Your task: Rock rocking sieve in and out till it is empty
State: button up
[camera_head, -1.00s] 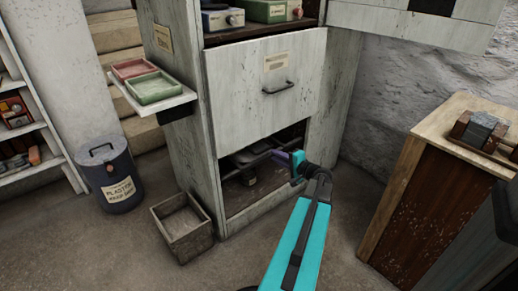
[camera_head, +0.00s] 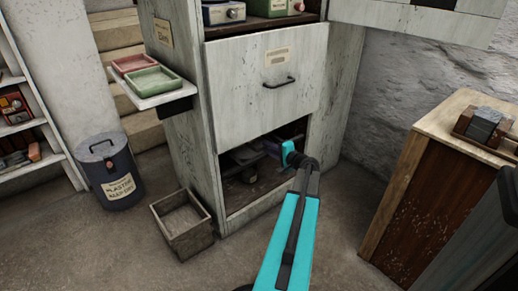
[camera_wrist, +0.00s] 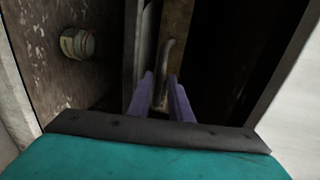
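The rocking sieve (camera_head: 243,154) is a dark shape low inside the open lower bay of the white cabinet. Most of it is in shadow, and whether it holds anything cannot be seen. A curved metal handle (camera_wrist: 165,70) on a brown wooden part shows in the wrist view. The purple fingers of my gripper (camera_wrist: 162,95) lie on both sides of the handle, closed on it. In the head view my gripper (camera_head: 270,148) reaches into the bay, its fingertips partly in shadow.
An open wooden box (camera_head: 183,222) stands on the floor left of the bay. A lidded plaster bin (camera_head: 112,178) stands further left. Above the bay is a closed front panel (camera_head: 262,90) with a handle. A wooden bench (camera_head: 410,190) stands at right.

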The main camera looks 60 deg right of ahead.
jog(key=shift+b+x, duration=0.75)
jog(key=shift+x, duration=2.35)
grip_shut()
